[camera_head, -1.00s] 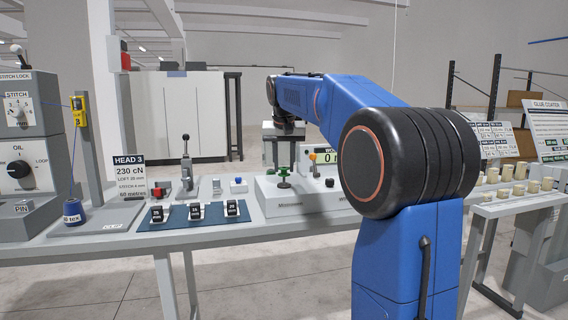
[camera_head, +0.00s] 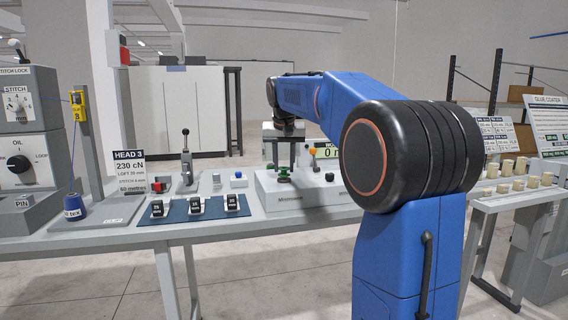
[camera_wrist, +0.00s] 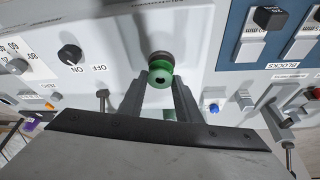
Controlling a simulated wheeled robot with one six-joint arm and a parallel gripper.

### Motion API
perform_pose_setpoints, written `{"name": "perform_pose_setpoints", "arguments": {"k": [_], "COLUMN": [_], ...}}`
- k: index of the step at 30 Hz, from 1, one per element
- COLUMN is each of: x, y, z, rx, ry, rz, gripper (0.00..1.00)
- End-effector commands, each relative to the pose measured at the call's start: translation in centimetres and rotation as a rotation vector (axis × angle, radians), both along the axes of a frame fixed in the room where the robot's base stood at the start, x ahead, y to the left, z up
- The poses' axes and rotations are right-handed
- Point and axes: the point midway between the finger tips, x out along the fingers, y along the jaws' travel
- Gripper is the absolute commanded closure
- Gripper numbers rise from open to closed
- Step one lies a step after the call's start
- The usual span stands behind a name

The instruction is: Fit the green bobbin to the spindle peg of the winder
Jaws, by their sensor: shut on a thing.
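The green bobbin (camera_head: 284,170) is at the left part of the light grey winder (camera_head: 330,196) on the bench. A dark round disc (camera_wrist: 159,57) shows right beside the bobbin in the wrist view. The spindle peg is hidden, so I cannot tell how far the bobbin sits on it.
A blue mat (camera_head: 192,209) with several black-and-white blocks lies left of the winder. A blue thread cone (camera_head: 75,207) stands further left. An on/off knob (camera_wrist: 69,54) is near the fingers in the wrist view. My forearm hides the winder's right part.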

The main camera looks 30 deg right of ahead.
Motion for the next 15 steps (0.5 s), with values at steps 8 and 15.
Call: {"name": "perform_pose_setpoints", "arguments": {"k": [8,15], "x": [-0.01,-0.04], "y": [0.00,0.01], "z": [-0.56,-1.06], "rx": [0.000,0.001], "ry": [0.000,0.001], "rz": [0.000,0.000], "gripper": [0.90,0.90]}}
